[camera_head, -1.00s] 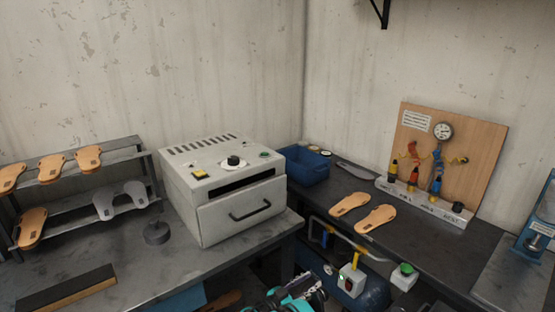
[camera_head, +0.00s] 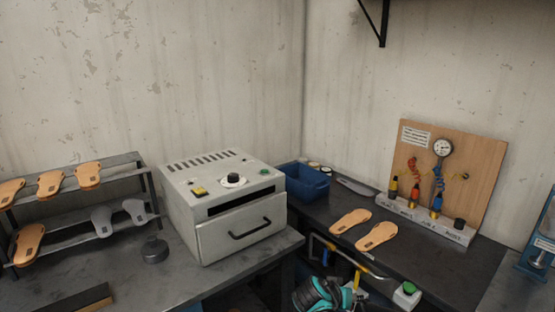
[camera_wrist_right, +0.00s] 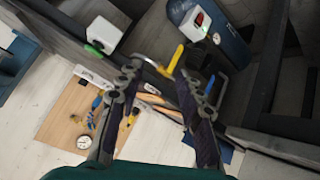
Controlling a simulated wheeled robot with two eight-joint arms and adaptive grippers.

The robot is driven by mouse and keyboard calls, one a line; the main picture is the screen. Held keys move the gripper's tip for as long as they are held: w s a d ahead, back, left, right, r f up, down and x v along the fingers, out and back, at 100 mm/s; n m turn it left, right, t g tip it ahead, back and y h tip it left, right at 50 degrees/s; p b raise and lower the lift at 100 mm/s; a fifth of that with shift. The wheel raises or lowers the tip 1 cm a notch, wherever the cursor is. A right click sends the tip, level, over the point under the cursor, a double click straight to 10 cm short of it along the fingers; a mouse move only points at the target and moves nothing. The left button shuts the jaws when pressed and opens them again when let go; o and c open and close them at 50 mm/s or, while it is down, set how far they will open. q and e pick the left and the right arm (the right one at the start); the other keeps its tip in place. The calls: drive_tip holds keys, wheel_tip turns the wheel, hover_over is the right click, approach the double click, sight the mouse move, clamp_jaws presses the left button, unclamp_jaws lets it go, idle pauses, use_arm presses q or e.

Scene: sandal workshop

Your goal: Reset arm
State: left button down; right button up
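My right gripper (camera_wrist_right: 157,75) shows in the right wrist view with its two dark fingers spread apart. I see nothing held between them. A yellow lever (camera_wrist_right: 170,62) shows beyond the gap between the fingers. In the head view, a black and teal part of my arm shows at the bottom, right of centre, in front of the bench. The fingers cannot be made out there. My left gripper is in neither view.
A grey oven (camera_head: 240,225) stands on the left bench, beside a rack (camera_head: 75,200) of sandal soles. Two tan soles (camera_head: 376,236), a blue bin (camera_head: 306,183) and a gauge board (camera_head: 450,170) stand on the right bench. A green-button box (camera_head: 406,295) hangs at its front.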

drive_tip(key=s+a+n+y, duration=0.1)
drive_tip(key=s+n+y, duration=0.1)
drive_tip(key=s, duration=0.9)
drive_tip(key=s+a+r+n+y, duration=0.1)
drive_tip(key=s+y, duration=0.4)
drive_tip(key=s, duration=0.6)
drive_tip(key=shift+s+a+n, duration=0.25)
drive_tip(key=shift+s+n, duration=0.1)
drive_tip(key=shift+n, duration=0.25)
